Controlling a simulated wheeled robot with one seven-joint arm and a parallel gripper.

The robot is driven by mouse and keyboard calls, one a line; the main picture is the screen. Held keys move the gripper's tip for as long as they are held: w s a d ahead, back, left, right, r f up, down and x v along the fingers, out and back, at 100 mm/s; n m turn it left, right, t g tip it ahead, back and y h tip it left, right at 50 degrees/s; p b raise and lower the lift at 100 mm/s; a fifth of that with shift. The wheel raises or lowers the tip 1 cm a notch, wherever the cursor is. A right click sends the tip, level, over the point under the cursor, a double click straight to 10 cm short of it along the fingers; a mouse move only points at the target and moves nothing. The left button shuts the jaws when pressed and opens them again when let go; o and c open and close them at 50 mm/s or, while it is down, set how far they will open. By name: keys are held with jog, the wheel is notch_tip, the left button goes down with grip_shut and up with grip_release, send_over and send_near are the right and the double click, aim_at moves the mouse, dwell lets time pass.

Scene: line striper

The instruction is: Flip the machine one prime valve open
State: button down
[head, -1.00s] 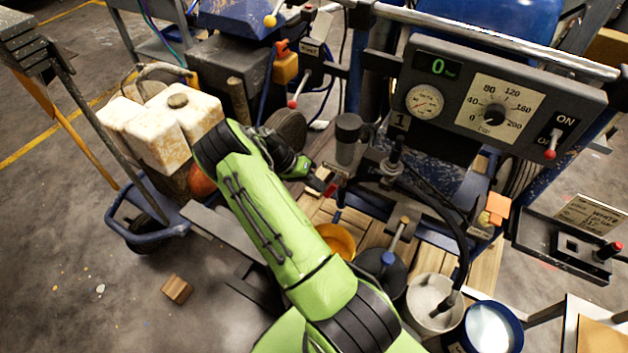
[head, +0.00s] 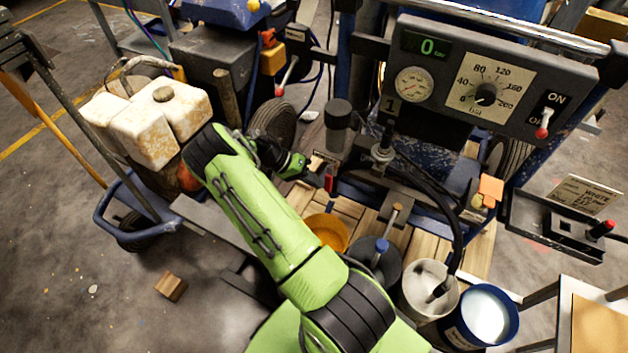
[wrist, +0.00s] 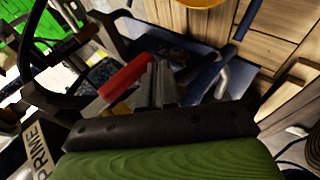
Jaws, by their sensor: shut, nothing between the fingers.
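Machine one carries a "1" plate (head: 390,107) under its gauge panel (head: 490,85). The red prime valve handle (head: 331,180) shows small beside my gripper (head: 318,180) in the head view. In the wrist view the red handle (wrist: 125,76) lies slanted just left of my fingers (wrist: 160,85), very close to them. Whether they touch I cannot tell. My gripper is shut with nothing in it. A "PRIME" label (wrist: 36,150) shows at the lower left of the wrist view. The valve body is largely hidden behind my fingers.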

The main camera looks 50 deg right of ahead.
jog(key=p+v, duration=0.4)
jog(key=v, duration=1.1)
jog(key=shift+a+r, duration=0.2)
jog(key=shift+r, duration=0.1)
jog(key=shift+f, duration=0.1)
